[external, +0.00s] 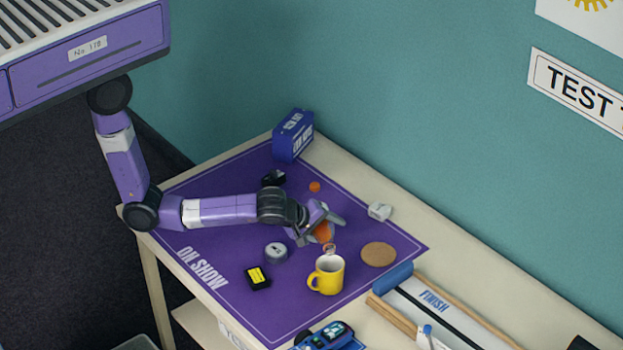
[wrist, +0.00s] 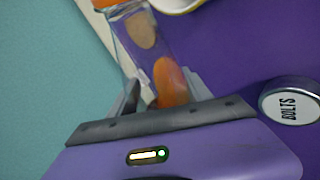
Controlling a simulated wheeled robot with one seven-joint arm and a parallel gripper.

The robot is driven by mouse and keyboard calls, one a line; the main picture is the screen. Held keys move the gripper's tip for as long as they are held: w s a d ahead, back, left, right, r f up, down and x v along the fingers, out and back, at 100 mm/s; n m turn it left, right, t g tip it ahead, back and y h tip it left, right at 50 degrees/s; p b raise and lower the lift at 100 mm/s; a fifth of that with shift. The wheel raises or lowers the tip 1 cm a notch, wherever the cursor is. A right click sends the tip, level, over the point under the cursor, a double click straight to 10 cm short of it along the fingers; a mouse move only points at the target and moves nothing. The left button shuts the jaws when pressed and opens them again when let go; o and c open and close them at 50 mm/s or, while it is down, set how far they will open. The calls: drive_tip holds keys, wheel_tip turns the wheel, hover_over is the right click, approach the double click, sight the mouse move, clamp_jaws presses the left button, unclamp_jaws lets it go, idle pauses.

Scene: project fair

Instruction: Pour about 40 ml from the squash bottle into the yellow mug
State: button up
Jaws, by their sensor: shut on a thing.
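The squash bottle (external: 325,232) is clear with orange contents, and it also shows in the wrist view (wrist: 168,82). My gripper (external: 320,222) is shut on it; in the wrist view my gripper (wrist: 163,92) has a finger on each side of it. The bottle is tilted, with its clear end close above the yellow mug (external: 327,277). The mug stands upright on the purple mat, handle to the left. Only part of its rim (wrist: 182,9) shows in the wrist view. I cannot tell whether liquid is flowing or how much is in the mug.
A cork coaster (external: 378,254) lies right of the mug. A bolts tin (external: 276,252) and a black-yellow box (external: 257,277) stand left. An orange cap-like disc (external: 315,187), a white block (external: 380,211) and a blue box (external: 293,136) are behind. A track (external: 440,310) is front right.

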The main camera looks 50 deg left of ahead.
drive_tip(key=shift+r+t+y, duration=0.3)
drive_tip(key=shift+r+y, duration=0.1)
drive_tip(key=shift+r, duration=0.2)
drive_tip(key=shift+r+m+t+y+b, duration=0.3)
drive_tip(key=shift+r+m+t+y, duration=0.15)
drive_tip(key=shift+r, duration=0.35)
drive_tip(key=shift+w+a+r, duration=0.1)
drive_tip(key=shift+w+a, duration=0.05)
drive_tip(key=shift+w+a, duration=0.5)
drive_tip(key=shift+a, duration=0.1)
drive_tip(key=shift+w+a, duration=0.1)
drive_tip(key=shift+a, duration=0.1)
drive_tip(key=shift+a, duration=0.1)
drive_tip(key=shift+r, duration=0.15)
idle(1.1)
drive_tip(key=shift+w+a, duration=0.1)
